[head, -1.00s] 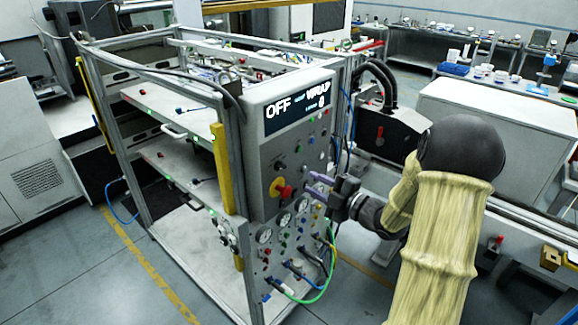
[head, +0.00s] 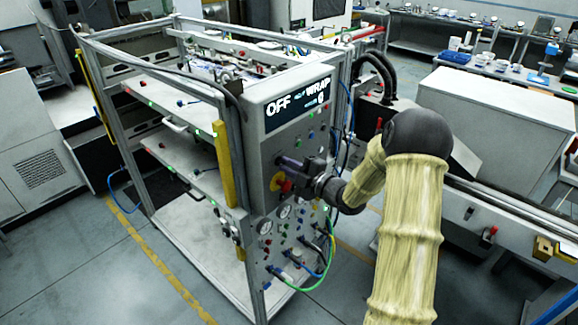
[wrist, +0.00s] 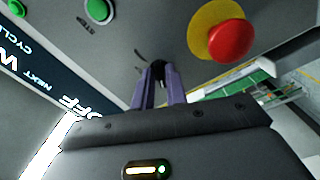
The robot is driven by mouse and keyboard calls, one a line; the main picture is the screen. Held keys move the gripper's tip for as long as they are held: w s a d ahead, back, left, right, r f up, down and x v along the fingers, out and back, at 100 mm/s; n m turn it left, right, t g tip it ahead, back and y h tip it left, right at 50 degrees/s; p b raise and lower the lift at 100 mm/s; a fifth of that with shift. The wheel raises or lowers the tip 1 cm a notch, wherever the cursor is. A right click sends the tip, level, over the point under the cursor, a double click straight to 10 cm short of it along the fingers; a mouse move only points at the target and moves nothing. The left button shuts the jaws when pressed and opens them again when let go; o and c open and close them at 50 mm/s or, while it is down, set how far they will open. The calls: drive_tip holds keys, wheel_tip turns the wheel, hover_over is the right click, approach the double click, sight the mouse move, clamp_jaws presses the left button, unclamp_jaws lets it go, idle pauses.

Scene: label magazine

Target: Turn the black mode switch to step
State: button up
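The black mode switch (wrist: 158,66) is on the grey panel face. In the wrist view it shows as a small dark shape between my fingertips, mostly hidden by them. My gripper (wrist: 160,82) points at the panel, its two purple fingers a narrow gap apart, one on each side of the switch. Whether they touch it I cannot tell. The display (head: 297,101) on the panel reads OFF at left and WRAP at right.
A red emergency button (wrist: 230,41) on a yellow disc sits close beside my gripper, below it in the head view. Green buttons (wrist: 99,10) are on the panel's other side. Gauges (head: 265,226) and hoses (head: 318,284) are lower down. Open floor (head: 100,270) lies at front left.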

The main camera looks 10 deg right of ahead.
clamp_jaws()
drive_tip(key=shift+f+m+b, duration=0.1)
drive_tip(key=shift+m+b, duration=0.75)
drive_tip(key=shift+m, duration=0.25)
drive_tip(key=shift+f+m+b, duration=0.1)
drive_tip(key=shift+m+b, duration=0.45)
drive_tip(key=shift+m, duration=0.65)
drive_tip(key=m, duration=0.3)
drive_tip(key=shift+s+a+m, duration=0.1)
drive_tip(key=shift+m, duration=0.2)
drive_tip(key=m, duration=0.5)
drive_tip(key=shift+m+p, duration=0.3)
drive_tip(key=shift+p, duration=0.1)
drive_tip(key=shift+s+a+m+p, duration=0.1)
drive_tip(key=shift+m+p, duration=0.65)
drive_tip(key=shift+m, duration=1.25)
